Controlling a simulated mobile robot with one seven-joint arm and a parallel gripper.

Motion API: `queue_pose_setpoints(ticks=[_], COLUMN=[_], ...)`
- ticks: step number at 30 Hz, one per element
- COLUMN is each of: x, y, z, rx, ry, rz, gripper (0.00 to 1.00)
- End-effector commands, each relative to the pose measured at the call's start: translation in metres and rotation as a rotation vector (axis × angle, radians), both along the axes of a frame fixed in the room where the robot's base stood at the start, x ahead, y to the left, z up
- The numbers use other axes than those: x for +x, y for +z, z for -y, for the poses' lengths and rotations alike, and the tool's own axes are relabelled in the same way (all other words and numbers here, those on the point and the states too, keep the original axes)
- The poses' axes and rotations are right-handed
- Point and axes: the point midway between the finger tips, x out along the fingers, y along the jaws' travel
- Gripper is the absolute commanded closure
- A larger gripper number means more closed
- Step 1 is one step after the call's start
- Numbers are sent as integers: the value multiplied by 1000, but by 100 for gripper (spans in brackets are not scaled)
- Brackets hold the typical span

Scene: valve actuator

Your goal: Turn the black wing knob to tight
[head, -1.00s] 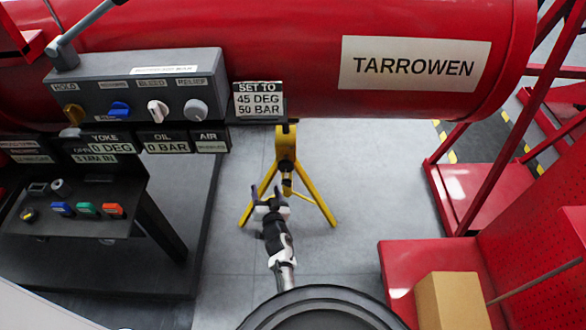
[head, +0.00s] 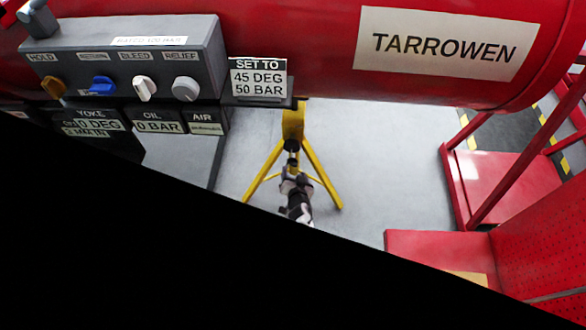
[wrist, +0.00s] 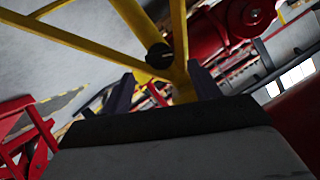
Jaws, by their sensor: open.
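A yellow stand (head: 293,122) with spread legs stands under the red cylinder. A small black knob (head: 291,146) sits on its upright, and it also shows in the wrist view (wrist: 160,55) as a dark round shape with a pale line across it. Its wing shape is too small to make out. My gripper (head: 292,174) is just below the knob in the head view. In the wrist view my gripper (wrist: 162,86) is open and empty, its two dark fingers apart, with the knob between and beyond their tips. I see no contact with the knob.
A grey valve panel (head: 130,60) and a "SET TO 45 DEG 50 BAR" sign (head: 258,79) are at upper left. The red cylinder (head: 330,40) spans above. Red steps (head: 510,175) stand right. Grey floor around the stand is clear. Black hides the lower head view.

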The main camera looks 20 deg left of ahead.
Motion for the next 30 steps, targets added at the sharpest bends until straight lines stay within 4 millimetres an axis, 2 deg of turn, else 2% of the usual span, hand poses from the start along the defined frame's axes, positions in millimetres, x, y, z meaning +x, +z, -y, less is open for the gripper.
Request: queue_pose_setpoints(ticks=[3,9,21,30], x=[19,38,43,43], y=[-11,-17,-17,-17], z=[-10,-18,-21,-21], rx=[2,1,0,0], ry=[0,-1,0,0], rz=[1,0,0,0], gripper=[38,38,38,76])
